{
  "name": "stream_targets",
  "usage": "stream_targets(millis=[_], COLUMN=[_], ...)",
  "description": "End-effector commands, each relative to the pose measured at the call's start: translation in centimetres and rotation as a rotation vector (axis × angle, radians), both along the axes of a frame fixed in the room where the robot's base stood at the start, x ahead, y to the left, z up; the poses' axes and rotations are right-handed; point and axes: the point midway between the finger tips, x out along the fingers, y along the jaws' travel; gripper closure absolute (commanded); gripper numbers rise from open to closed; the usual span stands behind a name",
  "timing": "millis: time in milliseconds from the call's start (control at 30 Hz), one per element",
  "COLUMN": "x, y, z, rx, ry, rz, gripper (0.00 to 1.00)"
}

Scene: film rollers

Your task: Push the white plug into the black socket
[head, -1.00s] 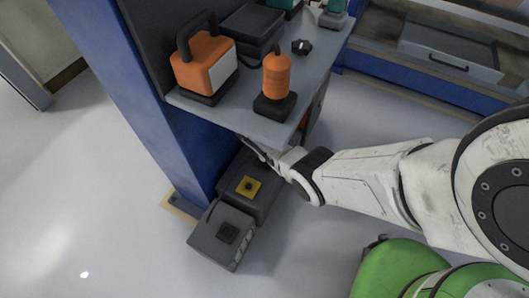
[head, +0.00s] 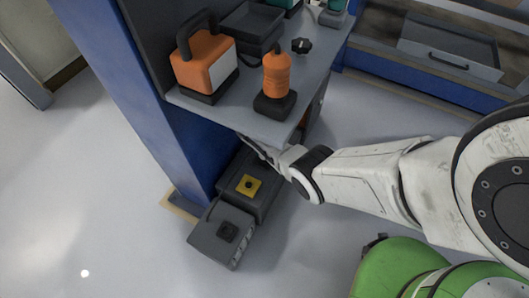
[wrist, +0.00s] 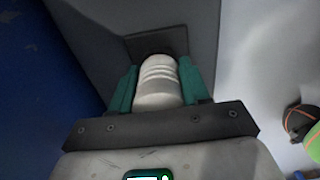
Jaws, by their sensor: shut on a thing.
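The white plug (wrist: 158,88) is a ribbed cylinder in the wrist view. My gripper (wrist: 156,76) is shut on it, with a teal finger on each side. The black socket (wrist: 145,46) is a dark square on the grey surface straight ahead of the plug. The plug's far end overlaps the socket in the picture; I cannot tell how far in it sits, or whether it touches.
A grey shelf (head: 241,118) with an orange boxy device (head: 203,66) and an orange cylinder (head: 277,76) overhangs my gripper. A blue post (head: 125,85) stands at left. Dark grey boxes (head: 222,240) lie on the floor below. The floor at left is open.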

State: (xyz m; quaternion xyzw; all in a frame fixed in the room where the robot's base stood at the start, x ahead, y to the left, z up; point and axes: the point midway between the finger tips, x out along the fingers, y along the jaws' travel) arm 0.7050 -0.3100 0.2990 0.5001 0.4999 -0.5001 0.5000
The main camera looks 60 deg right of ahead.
Motion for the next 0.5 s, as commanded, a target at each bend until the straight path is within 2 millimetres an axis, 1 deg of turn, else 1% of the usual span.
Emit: stream_targets(millis=[500], x=[0.0], y=[0.0], z=[-0.38], rx=[0.0], ry=[0.0], rz=[0.0], gripper=[1.0])
